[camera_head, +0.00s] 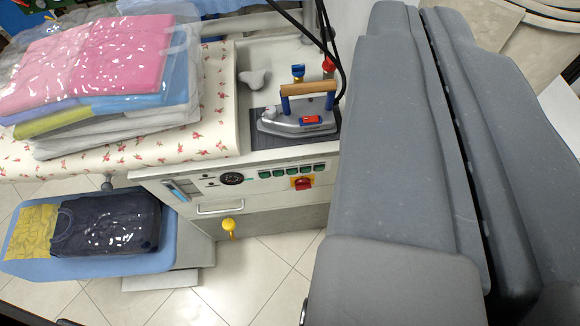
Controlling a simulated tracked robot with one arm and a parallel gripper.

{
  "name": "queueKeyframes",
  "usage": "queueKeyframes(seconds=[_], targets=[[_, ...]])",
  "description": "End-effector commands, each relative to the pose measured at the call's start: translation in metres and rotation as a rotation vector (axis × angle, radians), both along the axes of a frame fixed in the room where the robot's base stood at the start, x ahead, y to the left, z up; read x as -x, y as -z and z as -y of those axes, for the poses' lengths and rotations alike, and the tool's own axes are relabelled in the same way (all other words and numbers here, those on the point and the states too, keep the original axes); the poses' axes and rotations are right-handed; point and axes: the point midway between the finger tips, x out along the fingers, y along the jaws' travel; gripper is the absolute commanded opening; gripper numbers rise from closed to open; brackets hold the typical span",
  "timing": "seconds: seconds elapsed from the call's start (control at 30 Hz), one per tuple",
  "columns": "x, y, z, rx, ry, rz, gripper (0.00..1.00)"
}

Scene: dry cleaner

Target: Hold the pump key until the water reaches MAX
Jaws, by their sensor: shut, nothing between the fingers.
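The ironing station's front panel (262,190) is in the middle of the view. It carries a row of several small green keys (292,170); I cannot read which one is the pump key. A small slanted window with blue in it (182,190), possibly the water gauge, is at the panel's left; its level and any MAX mark are too small to read. My gripper (421,12) fills the right side with two large grey fingers, shut and empty. Its tips point to the top edge, right of the panel, and appear apart from the keys.
A round black dial (232,179) and a red-and-yellow switch (302,183) are near the keys. An iron (298,120) stands above, with cables behind. Bagged clothes (95,70) lie on the flowered board (205,145). A yellow valve (228,225) hangs below. A blue shelf (100,266) holds folded clothes.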

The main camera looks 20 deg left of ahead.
Motion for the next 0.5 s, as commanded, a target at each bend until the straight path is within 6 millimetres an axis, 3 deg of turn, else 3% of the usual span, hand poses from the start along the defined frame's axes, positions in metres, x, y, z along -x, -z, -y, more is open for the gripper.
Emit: queueKeyframes(seconds=[0.37,0.5], targets=[[0.0,0.0,-0.0001,0.0,0.0,0.0,0.0],[-0.0077,0.009,0.0022,0.018,0.005,-0.009,0.0]])
